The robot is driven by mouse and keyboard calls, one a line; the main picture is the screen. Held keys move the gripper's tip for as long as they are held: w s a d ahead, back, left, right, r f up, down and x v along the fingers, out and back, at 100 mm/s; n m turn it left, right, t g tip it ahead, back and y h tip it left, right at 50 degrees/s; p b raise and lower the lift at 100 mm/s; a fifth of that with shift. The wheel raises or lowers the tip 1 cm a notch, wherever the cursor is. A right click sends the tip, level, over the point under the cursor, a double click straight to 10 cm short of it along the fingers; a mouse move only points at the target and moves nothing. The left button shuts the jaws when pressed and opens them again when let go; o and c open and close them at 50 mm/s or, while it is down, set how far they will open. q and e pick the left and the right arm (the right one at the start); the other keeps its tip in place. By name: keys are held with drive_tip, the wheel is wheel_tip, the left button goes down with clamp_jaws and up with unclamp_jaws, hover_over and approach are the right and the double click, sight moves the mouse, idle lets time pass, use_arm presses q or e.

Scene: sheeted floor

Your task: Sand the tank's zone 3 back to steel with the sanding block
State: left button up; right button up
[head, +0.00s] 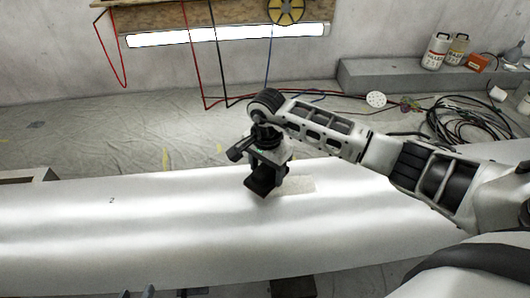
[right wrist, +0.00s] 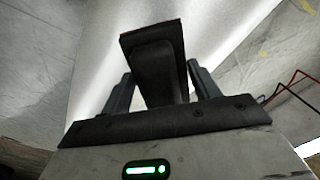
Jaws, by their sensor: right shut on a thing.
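The tank (head: 120,235) is a long, white, glossy curved body across the lower head view. A small dark mark like a "2" (head: 111,200) is on its left part. A dull beige-grey patch (head: 300,184) lies on its upper middle. My right gripper (head: 270,178) is shut on the black sanding block (head: 259,187), over the tank at the patch's left end. The block also shows between the fingers in the right wrist view (right wrist: 155,65). Whether it touches the tank is unclear. Dark tips of my left gripper (head: 139,292) barely show at the bottom edge.
A grey ledge (head: 390,78) at the back right holds white containers (head: 436,52) and an orange box (head: 478,63). Black hose coils (head: 470,118) lie on the floor at right. Red and dark cables hang at the back wall. The sheeted floor (head: 80,135) behind the tank is mostly clear.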

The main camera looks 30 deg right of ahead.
drive_tip(key=shift+r+p, duration=1.15)
drive_tip(key=shift+r, duration=0.9)
